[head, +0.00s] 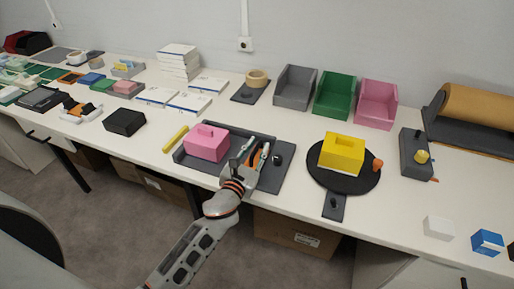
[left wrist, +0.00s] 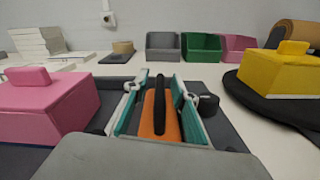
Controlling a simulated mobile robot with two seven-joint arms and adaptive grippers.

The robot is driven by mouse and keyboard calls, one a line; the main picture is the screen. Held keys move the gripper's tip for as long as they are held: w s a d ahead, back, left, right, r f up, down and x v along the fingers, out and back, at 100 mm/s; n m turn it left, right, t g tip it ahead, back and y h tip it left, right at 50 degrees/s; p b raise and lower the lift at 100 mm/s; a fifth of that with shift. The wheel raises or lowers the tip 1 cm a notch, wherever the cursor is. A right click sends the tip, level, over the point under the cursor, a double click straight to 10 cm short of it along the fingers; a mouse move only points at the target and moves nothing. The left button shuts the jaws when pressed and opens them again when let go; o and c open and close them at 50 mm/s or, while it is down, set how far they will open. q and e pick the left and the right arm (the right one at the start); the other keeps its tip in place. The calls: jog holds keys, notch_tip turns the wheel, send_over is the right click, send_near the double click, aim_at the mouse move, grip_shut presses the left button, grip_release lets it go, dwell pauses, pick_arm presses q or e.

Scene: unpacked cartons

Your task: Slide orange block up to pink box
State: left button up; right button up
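The orange block (left wrist: 151,120), with a black bar handle on top, lies between the two teal-padded fingers of my left gripper (left wrist: 161,100). In the head view my left gripper (head: 255,153) is low at the right end of the dark grey tray, with the orange block mostly hidden. The fingers flank the block closely; whether they press on it is unclear. The pink box (head: 206,144), with a raised handle, sits in the tray left of the gripper, with a gap between. It also shows in the left wrist view (left wrist: 45,110). My right gripper is not in view.
The dark grey tray (head: 237,130) has a raised back wall. A dark plate with a knob (head: 278,160) lies at its right. A yellow box (head: 342,152) stands on a round black disc to the right. A yellow bar (head: 175,139) lies left of the tray.

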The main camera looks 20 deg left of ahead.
pick_arm(q)
grip_shut()
jog(key=shift+w+a+p, duration=0.1)
jog(key=shift+a+p, duration=0.3)
jog(key=shift+a, duration=1.9)
grip_release()
jog(key=s, duration=1.2)
jog(key=shift+a, duration=0.1)
